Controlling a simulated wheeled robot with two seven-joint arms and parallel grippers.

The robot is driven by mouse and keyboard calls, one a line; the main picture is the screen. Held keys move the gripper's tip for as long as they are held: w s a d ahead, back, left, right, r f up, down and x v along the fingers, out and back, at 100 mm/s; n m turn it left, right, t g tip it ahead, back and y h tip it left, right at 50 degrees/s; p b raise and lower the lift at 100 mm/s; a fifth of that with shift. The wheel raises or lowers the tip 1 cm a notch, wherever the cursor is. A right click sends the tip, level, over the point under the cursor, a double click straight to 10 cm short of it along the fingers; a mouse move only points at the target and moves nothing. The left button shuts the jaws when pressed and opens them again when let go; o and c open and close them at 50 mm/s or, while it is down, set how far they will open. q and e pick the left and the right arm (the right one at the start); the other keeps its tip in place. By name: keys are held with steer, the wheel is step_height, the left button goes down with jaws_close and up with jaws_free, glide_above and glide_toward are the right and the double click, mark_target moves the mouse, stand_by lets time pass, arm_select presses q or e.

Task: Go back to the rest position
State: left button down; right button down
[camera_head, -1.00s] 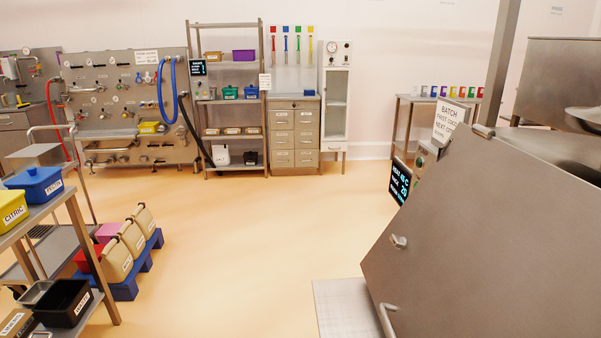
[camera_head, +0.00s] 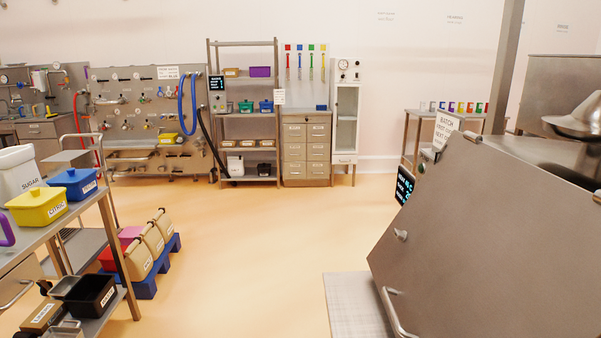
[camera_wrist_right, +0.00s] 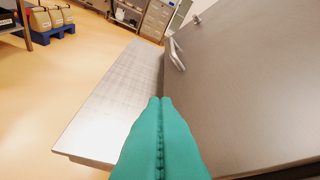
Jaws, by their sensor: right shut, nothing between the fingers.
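My right gripper (camera_wrist_right: 160,103) shows in the right wrist view as two teal fingers pressed together, shut and empty. It is above the floor, beside the big steel hopper (camera_wrist_right: 240,90) and over the edge of a pale grey platform (camera_wrist_right: 115,95). The hopper (camera_head: 490,240) fills the right of the head view, with a bar handle (camera_head: 392,312) low on its front. Neither of my grippers shows in the head view.
A steel cart at the left carries a yellow CITRIC box (camera_head: 38,207), a blue box (camera_head: 73,184) and a white SUGAR container (camera_head: 20,175). Beige bins stand on a blue pallet (camera_head: 146,284). A shelf rack (camera_head: 245,120) and drawer cabinet (camera_head: 306,150) line the back wall. The middle floor is clear.

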steer(key=s+d+f+m+g+y, duration=0.1)
steer(key=s+f+m+g+y, duration=0.1)
steer(key=s+f+g, duration=0.95)
step_height(320, 180, down, 25)
steer(key=s, duration=0.2)
steer(key=s+d+f, duration=0.3)
steer(key=s+f, duration=1.3)
steer(key=s, duration=0.1)
steer(key=shift+p, duration=0.4)
steer(key=c, duration=2.1)
jaws_free()
steer(key=shift+g, duration=0.25)
steer(key=shift+c, duration=0.2)
